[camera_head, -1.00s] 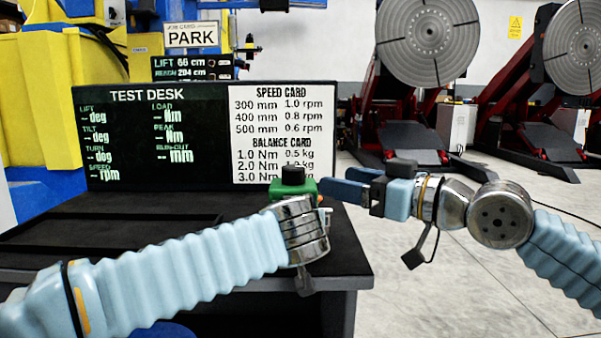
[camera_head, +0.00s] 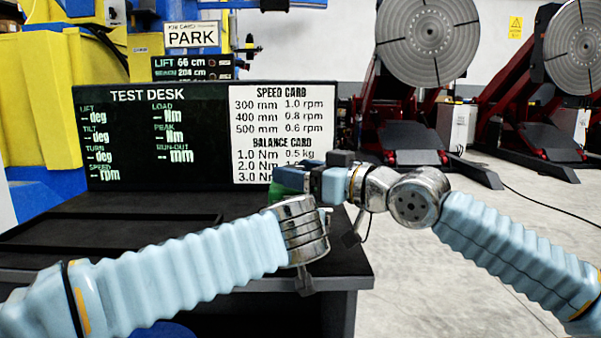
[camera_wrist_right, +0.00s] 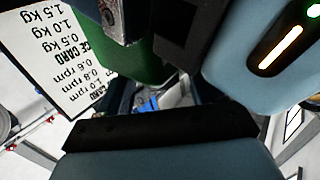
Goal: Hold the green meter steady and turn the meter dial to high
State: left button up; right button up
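The green meter (camera_head: 275,193) is at the right end of the desk, mostly hidden behind my arms. Its green body also shows in the right wrist view (camera_wrist_right: 128,62). Its black dial is covered by my right gripper in the head view, and I cannot pick it out surely in the wrist view. My right gripper (camera_head: 288,178) points left across the meter's top. Its fingers stand apart in the right wrist view, with a gap between them; contact with the dial cannot be told. My left arm reaches the meter from the front; its wrist hides the left fingers.
The test desk display (camera_head: 150,140) with its white speed and balance card (camera_head: 255,120) stands just behind the meter. Two tilting positioners with round plates (camera_head: 428,45) stand at the back right.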

jog(key=c, duration=0.9)
jog(key=shift+s+a+t+h, duration=0.15)
jog(key=shift+a+t+h, duration=0.05)
jog(key=shift+t+h, duration=0.2)
jog(key=shift+m+t+h, duration=0.3)
jog(key=shift+m+t, duration=0.1)
jog(key=shift+m, duration=0.1)
jog(key=shift+d, duration=0.1)
jog(key=o, duration=1.1)
jog(key=shift+c, duration=0.2)
jog(key=shift+d, duration=0.15)
